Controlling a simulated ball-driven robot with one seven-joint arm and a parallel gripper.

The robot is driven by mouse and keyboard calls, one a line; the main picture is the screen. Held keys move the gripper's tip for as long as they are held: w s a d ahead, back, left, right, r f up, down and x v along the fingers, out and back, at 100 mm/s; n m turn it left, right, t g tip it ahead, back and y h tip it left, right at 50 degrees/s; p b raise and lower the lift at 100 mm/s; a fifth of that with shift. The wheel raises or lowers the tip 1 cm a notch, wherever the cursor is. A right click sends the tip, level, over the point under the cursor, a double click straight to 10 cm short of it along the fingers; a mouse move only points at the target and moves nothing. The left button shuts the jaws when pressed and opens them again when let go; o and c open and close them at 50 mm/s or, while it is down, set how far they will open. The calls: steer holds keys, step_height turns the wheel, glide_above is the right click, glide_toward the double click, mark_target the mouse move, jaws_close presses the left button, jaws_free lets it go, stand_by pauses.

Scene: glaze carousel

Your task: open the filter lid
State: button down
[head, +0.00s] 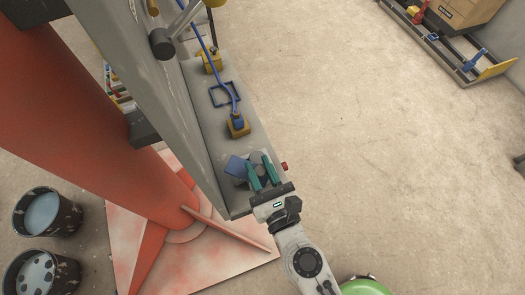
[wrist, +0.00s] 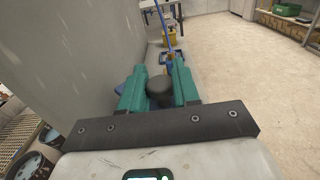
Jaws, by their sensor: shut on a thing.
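My gripper (head: 258,162) has its two teal fingers on either side of a dark grey round knob (head: 257,157) near the front end of the grey ledge (head: 266,145). In the wrist view the knob (wrist: 159,88) sits between the fingers, and my gripper (wrist: 159,72) is shut on it. A blue flat piece (head: 235,166) lies beside the knob, to the left of the fingers. It looks like part of the filter lid, but I cannot tell how it joins the knob, as the fingers hide part of it.
Yellow fittings (head: 238,129) joined by a blue cable (head: 222,82) stand farther along the ledge. A red button (head: 284,166) sticks out from its right side. A grey wall panel (head: 165,85) rises on the left. Buckets (head: 48,211) stand at far left.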

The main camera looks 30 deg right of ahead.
steer(key=a+m+g+h+b, duration=0.1)
steer(key=m+h+b, duration=0.1)
steer(key=h, duration=0.1)
steer(key=a+m+g+h+b, duration=0.1)
steer(key=m+g+h+b, duration=0.1)
steer(key=h, duration=0.1)
steer(key=s+a+m+g+h+b, duration=0.1)
steer(key=m+h+b, duration=0.1)
steer(key=h, duration=0.1)
steer(key=shift+s+a+r+m, duration=0.1)
steer(key=shift+a+r+m, duration=0.15)
steer(key=shift+a+m, duration=0.05)
steer(key=shift+r, duration=0.1)
steer(key=c, duration=0.9)
jaws_free()
steer(key=shift+a, duration=0.1)
steer(key=shift+f+b, duration=0.2)
steer(key=shift+b, duration=0.1)
